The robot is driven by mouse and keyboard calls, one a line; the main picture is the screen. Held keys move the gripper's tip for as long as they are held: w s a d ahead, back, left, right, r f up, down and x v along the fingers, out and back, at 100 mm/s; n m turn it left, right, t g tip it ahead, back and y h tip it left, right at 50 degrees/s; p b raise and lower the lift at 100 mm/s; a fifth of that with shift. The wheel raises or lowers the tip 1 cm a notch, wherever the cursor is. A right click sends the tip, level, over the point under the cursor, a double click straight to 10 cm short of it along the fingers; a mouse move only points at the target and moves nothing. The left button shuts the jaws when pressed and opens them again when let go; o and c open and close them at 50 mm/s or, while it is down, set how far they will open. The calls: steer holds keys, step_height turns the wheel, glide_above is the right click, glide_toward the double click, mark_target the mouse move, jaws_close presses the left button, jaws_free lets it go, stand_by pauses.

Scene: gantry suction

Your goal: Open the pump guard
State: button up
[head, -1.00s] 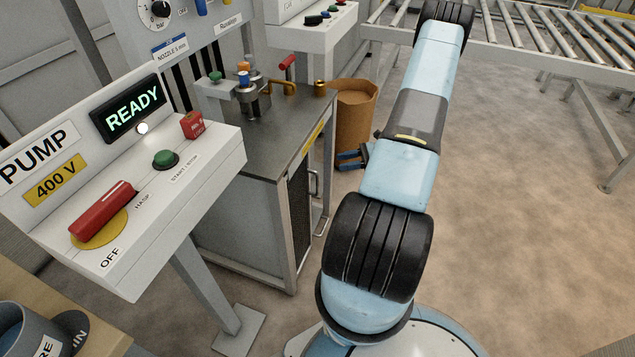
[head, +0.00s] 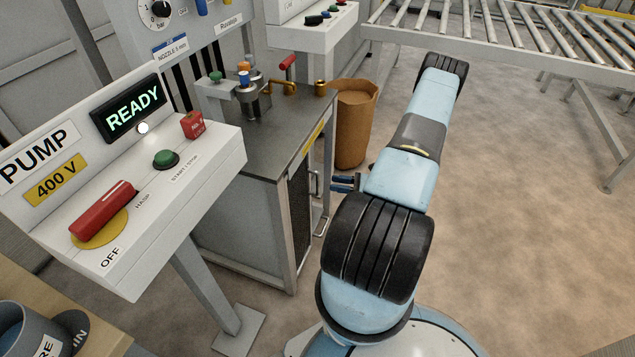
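The pump guard appears to be the dark mesh panel (head: 299,215) in the right side of the grey metal cabinet; it looks closed, seen at a steep angle. A metal bar handle (head: 317,186) stands out from that side. My gripper (head: 342,183) is just right of the handle, its blue fingers pointing left toward it. The two fingers look apart, with nothing visible between them. I cannot tell whether they touch the handle. My arm hides the gripper's base.
The pump panel (head: 190,185) at left reads READY, with a red handle (head: 103,210) by OFF. A brown bin (head: 352,125) stands behind my gripper. A roller conveyor (head: 500,40) crosses the back. The floor at right is clear.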

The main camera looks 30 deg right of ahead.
glide_above(318, 194)
steer(key=shift+w+d, duration=0.2)
steer(key=shift+w, duration=0.1)
steer(key=shift+c, duration=0.2)
jaws_close()
stand_by(0.3)
